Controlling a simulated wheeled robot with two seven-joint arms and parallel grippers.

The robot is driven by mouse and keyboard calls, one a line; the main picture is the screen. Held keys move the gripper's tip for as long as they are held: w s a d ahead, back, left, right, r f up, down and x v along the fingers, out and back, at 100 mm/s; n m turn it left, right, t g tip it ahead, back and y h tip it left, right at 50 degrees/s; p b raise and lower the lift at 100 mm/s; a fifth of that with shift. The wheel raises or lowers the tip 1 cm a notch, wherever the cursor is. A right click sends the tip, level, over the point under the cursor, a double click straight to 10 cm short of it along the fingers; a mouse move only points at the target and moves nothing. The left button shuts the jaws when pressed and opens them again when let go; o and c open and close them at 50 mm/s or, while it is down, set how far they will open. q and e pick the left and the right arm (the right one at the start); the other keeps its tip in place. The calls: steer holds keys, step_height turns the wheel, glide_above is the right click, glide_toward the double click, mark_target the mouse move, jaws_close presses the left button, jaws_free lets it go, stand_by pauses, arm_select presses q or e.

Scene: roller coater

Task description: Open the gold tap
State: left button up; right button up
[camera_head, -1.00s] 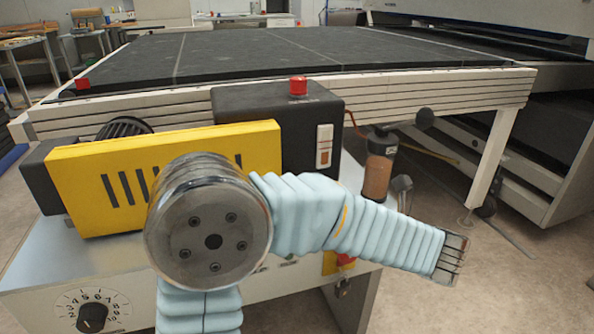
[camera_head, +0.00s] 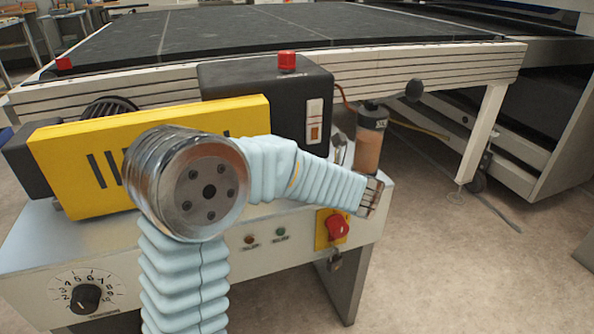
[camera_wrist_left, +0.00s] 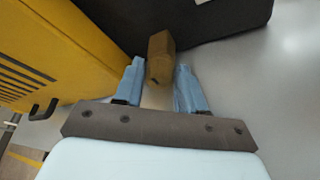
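A brownish-gold block-shaped piece (camera_wrist_left: 159,52), which looks like the gold tap, shows in the left wrist view. It stands at the tips of my left gripper (camera_wrist_left: 158,68), between the two blue fingers. The fingers are apart, with a visible gap beside the piece; I cannot tell if either touches it. In the head view my blue-sleeved arm crosses in front of the machine. I cannot make out the fingers or the gold piece there. My right gripper is not in view.
A yellow slotted guard (camera_head: 85,165) and a black box (camera_head: 270,95) with a red button (camera_head: 287,61) lie close to my arm. A red knob (camera_head: 337,228), a dial (camera_head: 85,298) and an amber-filled cylinder (camera_head: 369,140) are nearby. Open floor (camera_head: 470,260) lies right.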

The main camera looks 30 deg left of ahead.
arm_select(q)
steer(key=shift+c, duration=0.2)
jaws_close()
